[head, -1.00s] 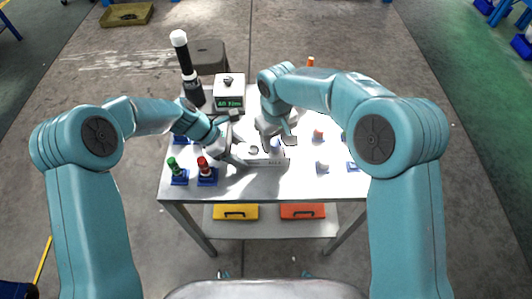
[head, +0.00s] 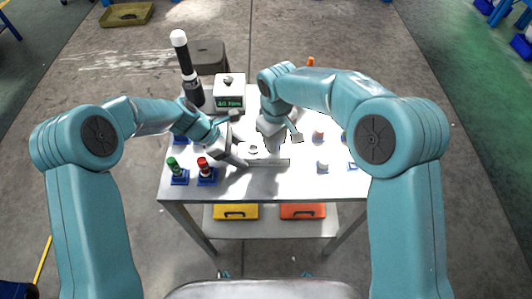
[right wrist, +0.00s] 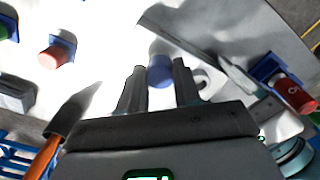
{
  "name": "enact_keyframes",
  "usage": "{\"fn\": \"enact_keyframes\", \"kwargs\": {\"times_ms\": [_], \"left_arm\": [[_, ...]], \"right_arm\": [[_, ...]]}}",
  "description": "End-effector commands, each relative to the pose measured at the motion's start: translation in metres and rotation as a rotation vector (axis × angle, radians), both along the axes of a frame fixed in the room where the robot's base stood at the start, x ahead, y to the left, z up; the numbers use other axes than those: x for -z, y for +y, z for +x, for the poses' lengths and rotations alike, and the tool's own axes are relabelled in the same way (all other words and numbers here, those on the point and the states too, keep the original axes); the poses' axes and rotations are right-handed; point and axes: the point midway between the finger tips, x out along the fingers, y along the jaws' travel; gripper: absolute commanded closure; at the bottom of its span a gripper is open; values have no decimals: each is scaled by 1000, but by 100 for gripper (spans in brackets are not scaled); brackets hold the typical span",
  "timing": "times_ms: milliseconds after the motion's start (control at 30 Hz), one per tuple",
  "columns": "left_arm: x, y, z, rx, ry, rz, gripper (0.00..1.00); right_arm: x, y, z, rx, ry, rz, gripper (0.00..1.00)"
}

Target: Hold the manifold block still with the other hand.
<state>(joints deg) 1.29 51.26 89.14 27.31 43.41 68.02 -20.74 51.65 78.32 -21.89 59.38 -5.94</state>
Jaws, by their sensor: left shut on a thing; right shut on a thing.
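The pale manifold block (head: 279,162) lies near the middle of the table, mostly hidden by my grippers in the head view. Its long grey side shows in the right wrist view (right wrist: 178,33). A pale ring-shaped port (head: 252,149) shows on its top. My left gripper (head: 243,163) is shut on the block's left end. My right gripper (head: 283,143) is over the block, pointing down. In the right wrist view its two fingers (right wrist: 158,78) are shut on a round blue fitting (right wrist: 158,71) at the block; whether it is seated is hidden.
Red (head: 203,163) and green (head: 172,163) fittings stand in blue holders at the table's left front. A display box (head: 229,93) and black-and-white lamp post (head: 186,66) stand behind. An orange-handled hammer (right wrist: 44,157) lies behind my right gripper. Small parts (head: 322,167) occupy the right side.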

Motion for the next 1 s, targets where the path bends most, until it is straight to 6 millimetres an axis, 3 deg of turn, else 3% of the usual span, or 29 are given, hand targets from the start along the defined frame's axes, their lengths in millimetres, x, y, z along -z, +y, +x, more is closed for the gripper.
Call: {"fn": "enact_keyframes", "kwargs": {"times_ms": [200, 533, 800, 1000], "left_arm": [[1, 0, 0, -1, 1, 1, 78], [1, 0, 0, -2, 1, 1, 78], [1, 0, 0, -2, 1, 1, 78], [1, 0, 0, -2, 1, 1, 78]], "right_arm": [[-2, 1, 0, -268, -2, 2, 100], [-2, 1, 0, -311, -4, 2, 100], [-3, 1, 1, -683, -4, 2, 100], [-3, 1, 1, -738, -4, 2, 100]]}}
